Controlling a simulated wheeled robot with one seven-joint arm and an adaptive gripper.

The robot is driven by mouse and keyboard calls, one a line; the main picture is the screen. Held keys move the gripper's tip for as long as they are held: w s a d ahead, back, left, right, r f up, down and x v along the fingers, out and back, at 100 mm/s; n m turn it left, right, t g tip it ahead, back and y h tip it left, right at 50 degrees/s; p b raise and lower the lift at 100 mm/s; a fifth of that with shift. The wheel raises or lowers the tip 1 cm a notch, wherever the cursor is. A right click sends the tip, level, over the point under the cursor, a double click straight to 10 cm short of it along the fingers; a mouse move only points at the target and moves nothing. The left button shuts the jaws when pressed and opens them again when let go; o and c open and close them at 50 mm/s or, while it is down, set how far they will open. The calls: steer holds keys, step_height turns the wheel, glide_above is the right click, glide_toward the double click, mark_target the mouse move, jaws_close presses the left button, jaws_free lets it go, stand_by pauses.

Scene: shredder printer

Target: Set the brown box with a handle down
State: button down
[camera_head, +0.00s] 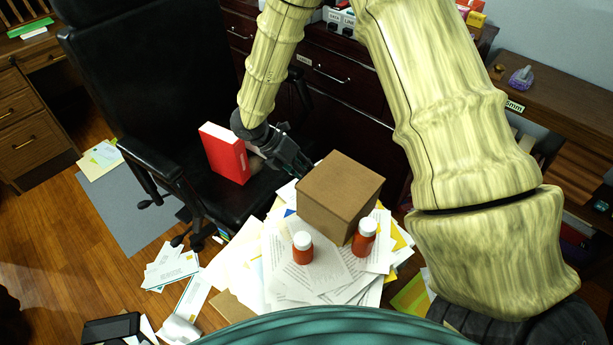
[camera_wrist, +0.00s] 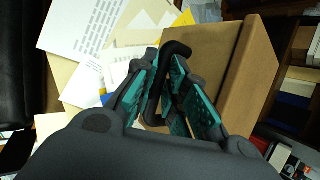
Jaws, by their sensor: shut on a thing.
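The brown box (camera_head: 339,195) is in the middle of the head view, in front of or over a heap of papers. Its black handle (camera_wrist: 176,52) shows in the wrist view on the side of the box (camera_wrist: 215,65) that faces my gripper. My gripper (camera_head: 305,166) comes from the upper left in the head view. In the wrist view its teal-padded fingers (camera_wrist: 172,95) are on both sides of the handle, shut on it. The underside of the box is hidden, so I cannot tell whether it touches the papers.
Two orange pill bottles with white caps, one left (camera_head: 302,247) and one right (camera_head: 364,236), stand close in front of the box. Papers (camera_head: 270,250) cover the surface below. A black chair (camera_head: 130,95) holds a red book (camera_head: 224,153). Dark drawers (camera_head: 330,75) stand behind.

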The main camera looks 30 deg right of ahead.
step_height(320, 180, down, 3)
steer(key=shift+r, duration=0.2)
steer(key=c, duration=1.5)
jaws_free()
steer(key=shift+o, duration=0.2)
